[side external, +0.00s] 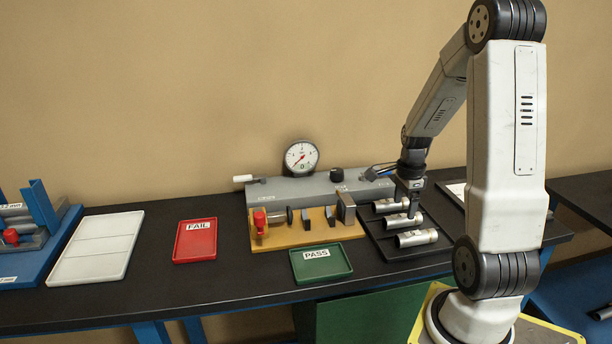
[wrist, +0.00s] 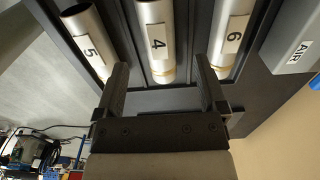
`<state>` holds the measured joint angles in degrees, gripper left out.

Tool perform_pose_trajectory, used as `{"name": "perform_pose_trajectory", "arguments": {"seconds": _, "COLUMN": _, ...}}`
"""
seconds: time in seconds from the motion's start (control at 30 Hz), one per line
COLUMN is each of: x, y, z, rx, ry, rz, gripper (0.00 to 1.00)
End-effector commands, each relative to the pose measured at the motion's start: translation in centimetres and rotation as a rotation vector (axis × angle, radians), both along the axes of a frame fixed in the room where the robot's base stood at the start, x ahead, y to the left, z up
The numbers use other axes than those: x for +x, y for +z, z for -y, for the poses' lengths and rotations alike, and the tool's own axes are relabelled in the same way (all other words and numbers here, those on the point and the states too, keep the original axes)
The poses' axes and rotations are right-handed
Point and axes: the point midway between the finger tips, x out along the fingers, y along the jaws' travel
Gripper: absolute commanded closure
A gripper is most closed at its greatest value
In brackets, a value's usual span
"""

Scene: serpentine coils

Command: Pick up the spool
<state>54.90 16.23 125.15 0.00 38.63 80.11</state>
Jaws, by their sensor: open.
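Three metal cylindrical spools lie side by side in a black tray (side external: 382,243). In the side view they are the far spool (side external: 387,205), the middle spool (side external: 395,222) and the near spool (side external: 417,238). In the wrist view their labels read 5 (wrist: 86,40), 4 (wrist: 157,38) and 6 (wrist: 232,38). My gripper (side external: 411,212) is low over the middle of the tray. In the wrist view my gripper (wrist: 161,72) is open, with one finger on each side of the spool labelled 4. I cannot tell whether the fingers touch it.
A yellow fixture (side external: 290,237) with a red knob stands left of the tray, before a grey gauge unit (side external: 285,191). A green PASS tray (side external: 321,270), a red FAIL tray (side external: 195,247) and a white tray (side external: 95,260) lie farther left. A grey AIR block (wrist: 295,50) borders the spools.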

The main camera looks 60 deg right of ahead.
Motion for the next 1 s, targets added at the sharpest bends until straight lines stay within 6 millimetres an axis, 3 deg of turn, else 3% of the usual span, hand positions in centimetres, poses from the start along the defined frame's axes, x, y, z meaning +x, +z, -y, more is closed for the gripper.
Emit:
{"name": "perform_pose_trajectory", "arguments": {"seconds": 0.4, "x": -0.2, "y": -4.0, "z": 0.1, "rx": 0.001, "ry": 0.0, "rz": -0.001, "gripper": 0.09}}
{"name": "perform_pose_trajectory", "arguments": {"seconds": 1.0, "x": -0.1, "y": -4.3, "z": 0.1, "rx": 0.0, "ry": 0.0, "rz": 0.0, "gripper": 0.09}}
